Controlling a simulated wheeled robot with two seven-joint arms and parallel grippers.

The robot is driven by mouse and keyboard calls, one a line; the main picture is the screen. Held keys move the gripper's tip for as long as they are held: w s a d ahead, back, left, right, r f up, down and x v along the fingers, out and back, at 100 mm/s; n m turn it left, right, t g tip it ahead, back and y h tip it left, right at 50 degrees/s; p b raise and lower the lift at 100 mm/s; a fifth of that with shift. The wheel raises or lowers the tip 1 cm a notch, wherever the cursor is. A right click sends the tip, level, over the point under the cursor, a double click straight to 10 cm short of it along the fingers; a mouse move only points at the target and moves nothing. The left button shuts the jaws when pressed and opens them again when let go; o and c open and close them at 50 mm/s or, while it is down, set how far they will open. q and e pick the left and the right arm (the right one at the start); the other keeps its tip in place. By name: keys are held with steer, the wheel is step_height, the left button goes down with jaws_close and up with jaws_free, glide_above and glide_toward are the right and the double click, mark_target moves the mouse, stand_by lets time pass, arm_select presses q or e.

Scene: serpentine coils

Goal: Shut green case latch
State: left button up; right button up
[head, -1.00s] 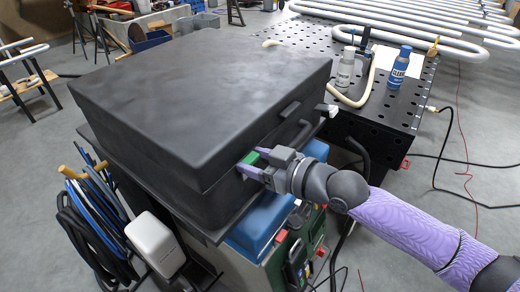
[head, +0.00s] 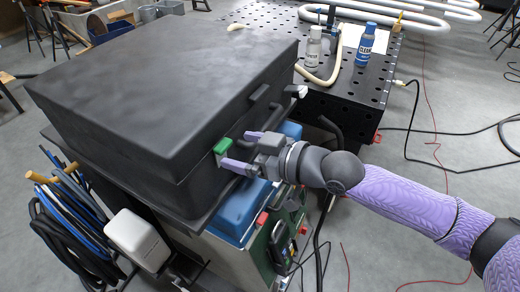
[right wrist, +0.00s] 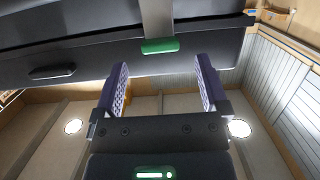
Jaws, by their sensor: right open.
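The large dark grey case (head: 165,85) stands with its lid down on a cart. The green latch (head: 222,146) is on its front face near the left corner, with a pale part below the green. It also shows in the right wrist view as a green bar (right wrist: 160,46) at the end of a pale strip. My right gripper (head: 240,151) is open in front of the latch, its purple fingers apart and nothing between them. In the right wrist view the fingers (right wrist: 161,82) flank the green bar's line, short of it. Whether a fingertip touches the case is unclear. My left gripper is out of view.
A white latch (head: 299,91) is at the case front's right end, with a handle (head: 258,92) between. A blue case (head: 240,207) lies below. A perforated black table (head: 275,22) with bottles stands behind right. Hoses (head: 60,235) hang at left. The right-hand floor has cables.

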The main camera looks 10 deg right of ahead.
steer(key=v, duration=0.6)
steer(key=shift+b, duration=0.35)
steer(key=shift+d, duration=0.2)
